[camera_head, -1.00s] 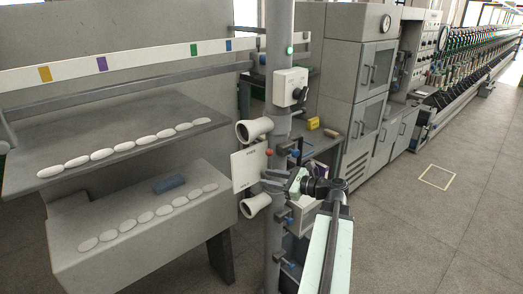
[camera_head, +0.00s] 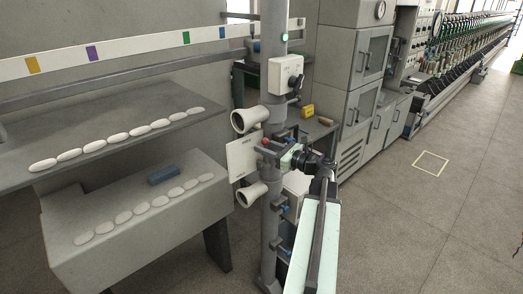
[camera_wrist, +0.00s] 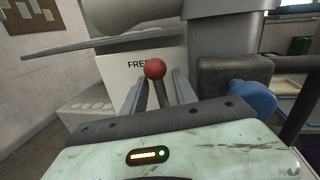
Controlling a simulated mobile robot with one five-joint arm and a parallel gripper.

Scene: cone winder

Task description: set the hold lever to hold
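The hold lever's red ball knob (camera_wrist: 154,69) sits on a grey stem in the wrist view. A white plate (camera_wrist: 115,78) behind it shows letters reading "FREE", partly covered by the knob. My gripper (camera_wrist: 159,80) is open, with one finger on each side of the stem; I cannot tell whether either finger touches it. In the head view the red knob (camera_head: 265,140) stands out from the grey post beside the white plate (camera_head: 240,158). My gripper (camera_head: 277,149) is at the post there, its fingers hard to make out.
A blue knob (camera_wrist: 252,98) on a dark bracket is close to the right of my gripper. White funnel-shaped guides (camera_head: 249,119) stick out left of the post. A switch box (camera_head: 286,78) is above.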

